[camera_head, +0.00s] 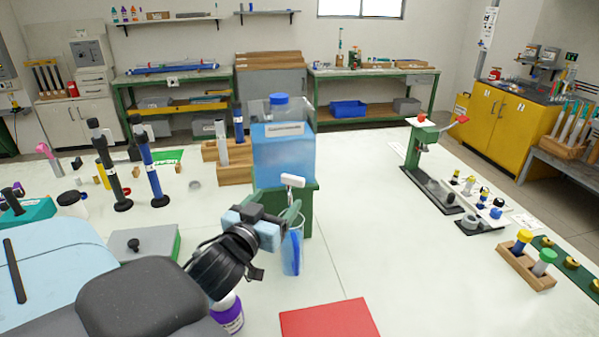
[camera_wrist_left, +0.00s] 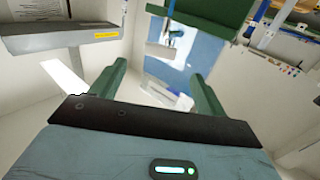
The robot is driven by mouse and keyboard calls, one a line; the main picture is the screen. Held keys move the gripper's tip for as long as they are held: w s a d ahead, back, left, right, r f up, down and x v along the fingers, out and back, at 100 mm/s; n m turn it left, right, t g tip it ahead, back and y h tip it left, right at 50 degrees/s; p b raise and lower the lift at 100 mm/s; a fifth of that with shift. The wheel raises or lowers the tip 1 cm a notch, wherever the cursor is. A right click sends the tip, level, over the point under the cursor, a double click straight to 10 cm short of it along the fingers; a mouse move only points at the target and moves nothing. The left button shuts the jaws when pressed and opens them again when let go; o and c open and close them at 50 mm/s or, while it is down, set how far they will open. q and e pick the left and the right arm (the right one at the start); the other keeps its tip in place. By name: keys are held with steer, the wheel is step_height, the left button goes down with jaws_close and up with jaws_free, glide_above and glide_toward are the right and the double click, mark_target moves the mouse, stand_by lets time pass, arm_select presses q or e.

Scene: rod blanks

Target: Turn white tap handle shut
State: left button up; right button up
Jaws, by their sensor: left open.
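A clear tank (camera_head: 283,155) of blue liquid with a blue cap stands on a green stand (camera_head: 306,212). Its white tap handle (camera_head: 292,181) shows at the tank's lower front, lying roughly crosswise. A tall blue-tinted cylinder (camera_head: 291,250) stands below the tap, partly behind my gripper. My left gripper (camera_head: 275,206) is open just below and in front of the handle; I cannot tell whether it touches. In the left wrist view its two green fingers (camera_wrist_left: 158,72) are apart, with a white piece, probably the handle (camera_wrist_left: 160,51), near their tips. My right gripper is out of view.
A red mat (camera_head: 330,318) lies at the front. A purple-labelled bottle (camera_head: 228,314) stands under my left arm. A green press (camera_head: 425,140) stands at the right. The bench between the tank and press is clear.

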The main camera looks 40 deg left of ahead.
mark_target(292, 180)
arm_select(q)
steer(key=x, duration=0.6)
steer(key=shift+r+p, duration=0.3)
steer(key=shift+p, duration=0.05)
steer(key=shift+x, duration=0.75)
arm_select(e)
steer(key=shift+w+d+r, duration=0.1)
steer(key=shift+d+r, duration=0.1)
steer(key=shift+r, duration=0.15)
arm_select(q)
steer(key=c, duration=1)
